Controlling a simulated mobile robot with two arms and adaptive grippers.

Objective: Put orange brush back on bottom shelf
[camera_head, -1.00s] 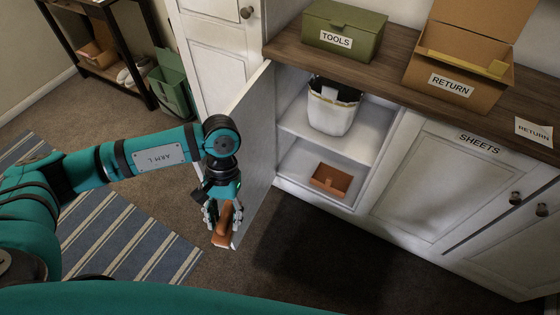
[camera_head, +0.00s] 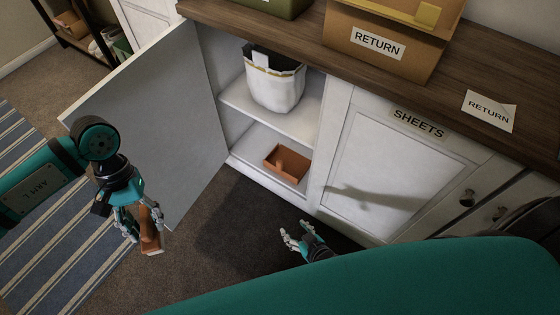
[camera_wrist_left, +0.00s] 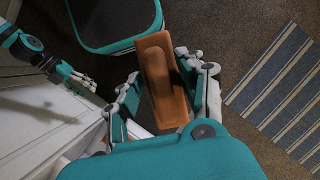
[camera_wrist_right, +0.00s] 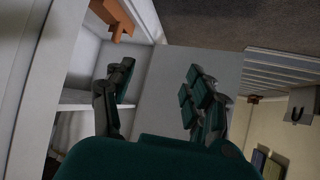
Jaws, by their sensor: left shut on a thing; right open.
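The orange brush (camera_head: 150,243) hangs from my left gripper (camera_head: 146,226), in front of the open cabinet door and well away from the shelves. In the left wrist view the fingers close on both sides of the brush (camera_wrist_left: 162,80). The bottom shelf (camera_head: 250,142) is inside the open cabinet, with an orange-brown open tray-like piece (camera_head: 287,163) on it. My right gripper (camera_head: 293,234) is open and empty, low in front of the cabinet. The right wrist view shows its spread fingers (camera_wrist_right: 155,82) and the orange-brown piece (camera_wrist_right: 117,20) at the upper left.
A white bin (camera_head: 275,88) sits on the upper shelf (camera_head: 235,97). The closed SHEETS door (camera_head: 385,165) is on the right. The bottom shelf has bare room left of the tray-like piece.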

